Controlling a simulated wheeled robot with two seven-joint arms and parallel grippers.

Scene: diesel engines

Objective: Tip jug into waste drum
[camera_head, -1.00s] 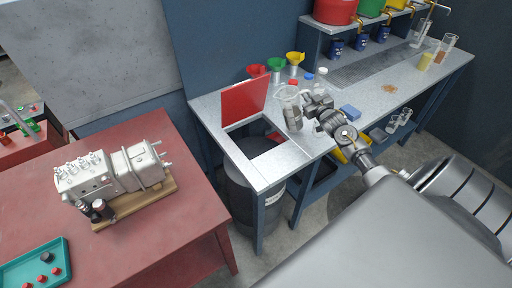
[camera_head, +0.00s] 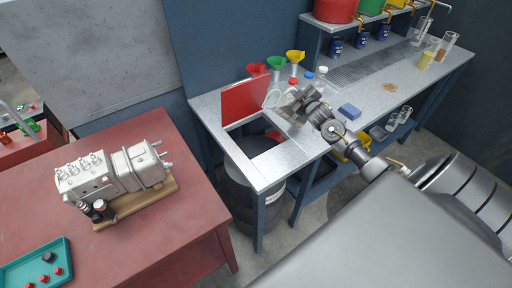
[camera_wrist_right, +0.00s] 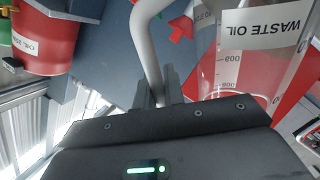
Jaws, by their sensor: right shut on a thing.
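The clear jug (camera_head: 283,111) is tilted at the left part of the metal bench, close to the square opening in its top. In the right wrist view the jug (camera_wrist_right: 232,68) shows volume marks and an upside-down "WASTE OIL" label. My right gripper (camera_head: 296,96) is shut on the jug's pale handle (camera_wrist_right: 150,50), to the right of the opening. Whether liquid is in the jug or leaving it I cannot tell. The dark waste drum (camera_head: 245,190) stands under the opening, its top partly hidden by the bench. My left gripper is not in view.
A raised red flap (camera_head: 243,101) stands behind the opening. Coloured funnels (camera_head: 276,64) and small bottles (camera_head: 322,74) stand close behind the gripper. A red table (camera_head: 150,235) with an engine part (camera_head: 110,175) stands at left.

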